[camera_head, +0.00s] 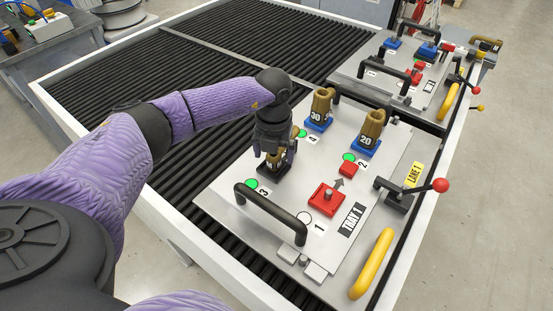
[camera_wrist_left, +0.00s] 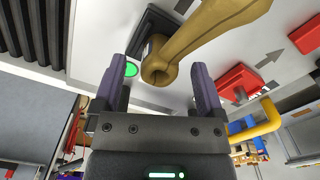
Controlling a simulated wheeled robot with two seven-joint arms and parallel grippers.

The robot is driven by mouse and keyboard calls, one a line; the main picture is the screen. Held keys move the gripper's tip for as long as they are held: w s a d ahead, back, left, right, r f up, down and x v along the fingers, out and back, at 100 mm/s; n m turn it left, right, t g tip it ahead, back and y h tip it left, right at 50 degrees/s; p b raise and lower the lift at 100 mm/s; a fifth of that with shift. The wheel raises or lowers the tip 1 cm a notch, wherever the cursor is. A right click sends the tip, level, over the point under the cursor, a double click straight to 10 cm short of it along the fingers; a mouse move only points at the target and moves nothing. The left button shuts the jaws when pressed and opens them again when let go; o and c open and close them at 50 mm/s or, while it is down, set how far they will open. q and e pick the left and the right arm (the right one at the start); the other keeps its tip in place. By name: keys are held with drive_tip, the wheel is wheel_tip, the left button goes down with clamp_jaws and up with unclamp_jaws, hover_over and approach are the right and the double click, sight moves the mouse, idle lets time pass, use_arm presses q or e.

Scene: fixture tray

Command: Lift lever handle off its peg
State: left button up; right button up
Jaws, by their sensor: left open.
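A brass lever handle (camera_wrist_left: 205,38) stands on a dark base (camera_wrist_left: 150,33) at spot 3; in the head view my left gripper (camera_head: 275,152) hides most of it. My left gripper points down over it. In the left wrist view the open fingers (camera_wrist_left: 158,82) lie either side of the handle's round end, with visible gaps; I cannot tell whether they touch it. The peg under it is hidden. Two similar brass handles, marked 30 (camera_head: 320,103) and 20 (camera_head: 370,128), stand on blue bases behind and to the right. My right gripper is not in view.
A red block with a peg (camera_head: 326,197) sits near spot 1. A black bar handle (camera_head: 268,212) crosses the tray's (camera_head: 225,190) front left. A red-knobbed lever (camera_head: 438,186) and a yellow handle (camera_head: 372,264) are at the right. A second tray (camera_head: 350,70) lies behind.

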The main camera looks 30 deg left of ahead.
use_arm(q)
drive_tip(key=shift+s+f, duration=0.1)
drive_tip(key=shift+f, duration=0.55)
clamp_jaws()
wheel_tip(320, 180, up, 10)
drive_tip(key=p, duration=0.2)
